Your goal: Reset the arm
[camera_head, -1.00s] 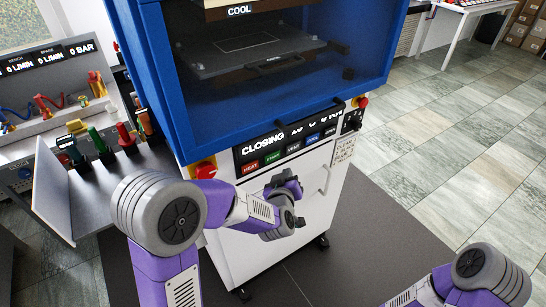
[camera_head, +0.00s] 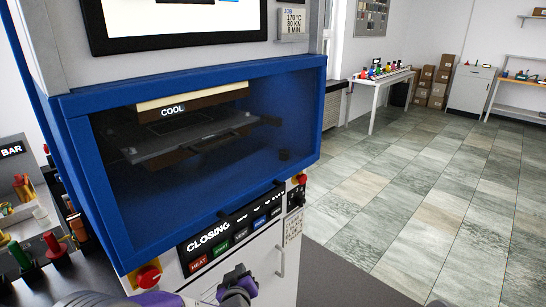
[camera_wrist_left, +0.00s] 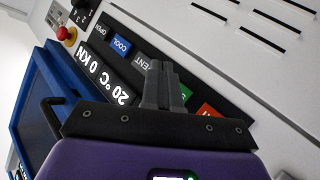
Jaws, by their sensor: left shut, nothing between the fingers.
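My left gripper (camera_head: 238,277) is low in the head view, in front of the white lower front of the blue press (camera_head: 215,75). Its fingers are together and empty; they also show in the left wrist view (camera_wrist_left: 163,72), in front of the press's button panel (camera_head: 232,236). The panel reads "CLOSING" and has a row of coloured buttons; the fingers hide part of it in the wrist view. I cannot tell whether they touch it. Behind the press's clear window, a flat plate (camera_head: 190,140) lies below a block marked "COOL". My right gripper is not in view.
Red knobs (camera_head: 148,276) sit at both ends of the panel. Coloured-handled tools (camera_head: 55,246) stand at the left edge. A white table (camera_head: 375,85) with small coloured items and several cardboard boxes (camera_head: 432,88) are at the back. The tiled floor (camera_head: 400,190) right of the press is clear.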

